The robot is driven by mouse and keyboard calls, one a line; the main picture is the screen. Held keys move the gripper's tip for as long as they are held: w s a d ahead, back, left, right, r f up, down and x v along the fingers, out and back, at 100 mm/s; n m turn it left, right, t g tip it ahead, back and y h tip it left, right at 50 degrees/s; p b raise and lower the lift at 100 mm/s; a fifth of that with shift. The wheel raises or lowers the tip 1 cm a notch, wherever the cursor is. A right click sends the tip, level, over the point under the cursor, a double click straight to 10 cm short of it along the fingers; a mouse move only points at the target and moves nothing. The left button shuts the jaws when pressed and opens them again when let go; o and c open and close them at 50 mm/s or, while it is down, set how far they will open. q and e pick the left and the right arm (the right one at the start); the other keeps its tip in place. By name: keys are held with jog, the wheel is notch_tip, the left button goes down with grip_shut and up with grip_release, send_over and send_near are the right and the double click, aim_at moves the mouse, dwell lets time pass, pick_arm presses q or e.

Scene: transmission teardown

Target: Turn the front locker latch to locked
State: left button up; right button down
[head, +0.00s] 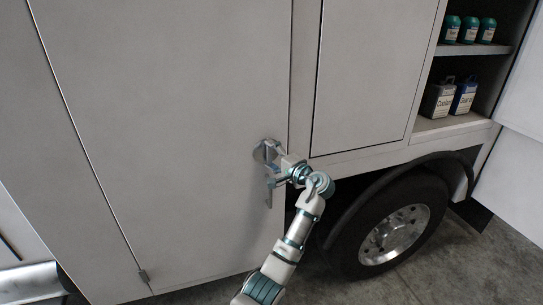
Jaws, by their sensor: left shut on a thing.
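The front locker door (180,100) is a large pale grey panel, closed flush in the truck side. Its latch (264,152) is a round metal piece near the door's right edge, partly hidden by my gripper. My left gripper (270,173) is at the latch, shut on it; the arm rises from the bottom of the head view. A grey piece hangs down just below the fingers, and I cannot tell if it is the handle or a finger. The latch's exact angle is unclear. My right gripper is not in view.
A closed panel (365,70) is right of the locker door, above a wheel (394,235) under a dark arch. An open compartment (450,124) at upper right holds several teal bottles (469,30) and two cans (444,98). Concrete floor (460,270) is clear at lower right.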

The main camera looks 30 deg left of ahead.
pick_arm(q)
jog(key=shift+f, duration=0.25)
jog(key=o, duration=1.1)
jog(key=shift+w+a, duration=0.1)
jog(key=shift+r, duration=0.1)
jog(key=v, duration=1.2)
